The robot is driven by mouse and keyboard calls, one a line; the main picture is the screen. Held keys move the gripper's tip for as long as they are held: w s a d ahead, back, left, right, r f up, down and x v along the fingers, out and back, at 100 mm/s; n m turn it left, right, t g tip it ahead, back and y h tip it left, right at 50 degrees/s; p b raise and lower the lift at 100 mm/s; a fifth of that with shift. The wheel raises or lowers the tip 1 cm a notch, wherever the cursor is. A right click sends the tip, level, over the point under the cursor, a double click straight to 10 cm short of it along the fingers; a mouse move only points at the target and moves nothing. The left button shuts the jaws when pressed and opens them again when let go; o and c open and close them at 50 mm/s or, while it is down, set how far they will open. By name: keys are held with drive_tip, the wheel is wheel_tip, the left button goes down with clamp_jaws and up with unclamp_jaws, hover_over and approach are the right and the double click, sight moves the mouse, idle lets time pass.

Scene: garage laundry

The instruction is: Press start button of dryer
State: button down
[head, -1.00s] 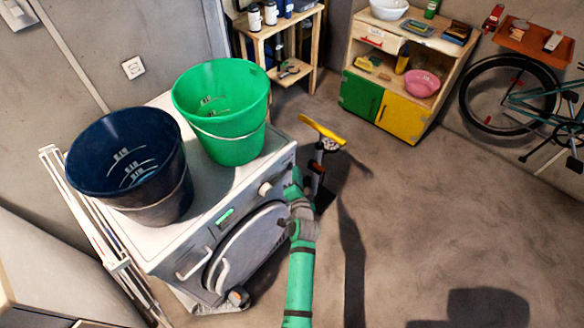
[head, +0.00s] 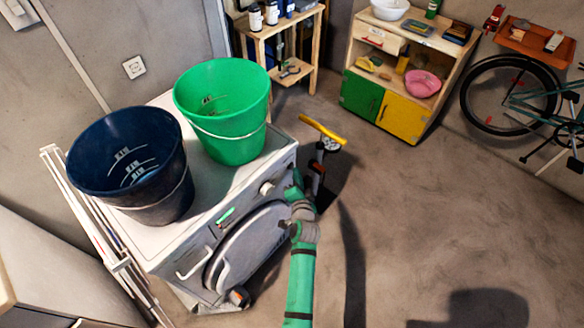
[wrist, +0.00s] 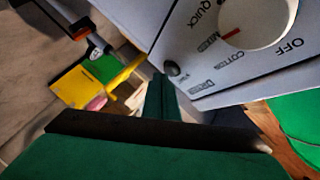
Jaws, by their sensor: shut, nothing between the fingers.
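The dryer (head: 225,185) is a white front-loading machine at the left of the head view, with its round door on the front. In the wrist view its panel (wrist: 215,75) fills the upper right, with a pale dial (wrist: 255,18) with a red mark and printed programme names. A small dark round button (wrist: 171,68) sits near the panel's edge. My gripper (wrist: 163,98) is shut and empty, its tip just below this button in the picture; I cannot tell if they touch. In the head view my gripper (head: 297,183) is beside the panel's right end, partly hidden.
A dark blue bucket (head: 130,165) and a green bucket (head: 225,110) stand on the dryer. A yellow-handled object (head: 322,130) stands on the floor just beyond the gripper. A low cabinet (head: 402,75) and a bicycle (head: 520,100) are farther off. The floor at right is clear.

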drive_tip(key=shift+s+d, duration=0.2)
drive_tip(key=shift+d, duration=0.2)
drive_tip(key=shift+s+d, duration=0.75)
drive_tip(key=shift+d, duration=0.25)
drive_tip(key=shift+s+d, duration=0.75)
drive_tip(key=shift+d, duration=0.25)
drive_tip(key=shift+w, duration=0.1)
